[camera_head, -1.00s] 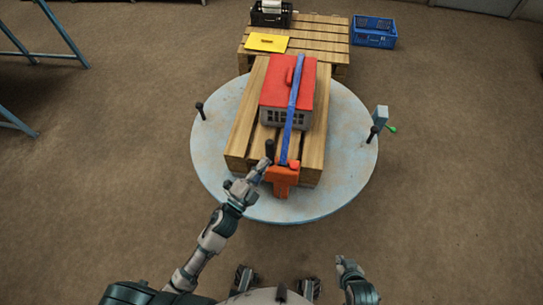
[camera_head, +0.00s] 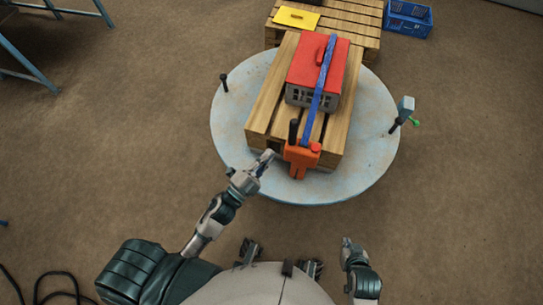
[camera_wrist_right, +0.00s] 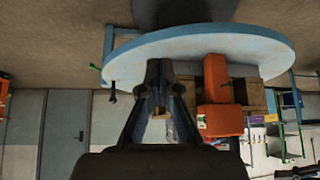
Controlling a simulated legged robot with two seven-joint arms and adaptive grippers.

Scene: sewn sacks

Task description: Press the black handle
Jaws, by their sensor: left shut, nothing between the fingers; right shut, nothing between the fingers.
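The black handle (camera_head: 293,131) stands upright at the left side of the orange ratchet-like box (camera_head: 302,157), at the near end of the wooden pallet. A red button-like knob (camera_head: 315,147) sits on the box's right side. My left gripper (camera_head: 268,157) is shut and empty, just left of and below the handle, apparently apart from it. My right gripper (camera_head: 346,242) is shut and empty, low and short of the round table. The right wrist view, turned upside down, shows its fingers (camera_wrist_right: 158,70) beside the orange box (camera_wrist_right: 222,102); the handle is not clear there.
A blue strap (camera_head: 318,92) runs from the box over a red-topped crate (camera_head: 318,62) on the pallet (camera_head: 262,108). The round table (camera_head: 228,125) carries black pegs (camera_head: 224,82) at its rim. A blue crate (camera_head: 408,20) stands behind. Open floor lies around.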

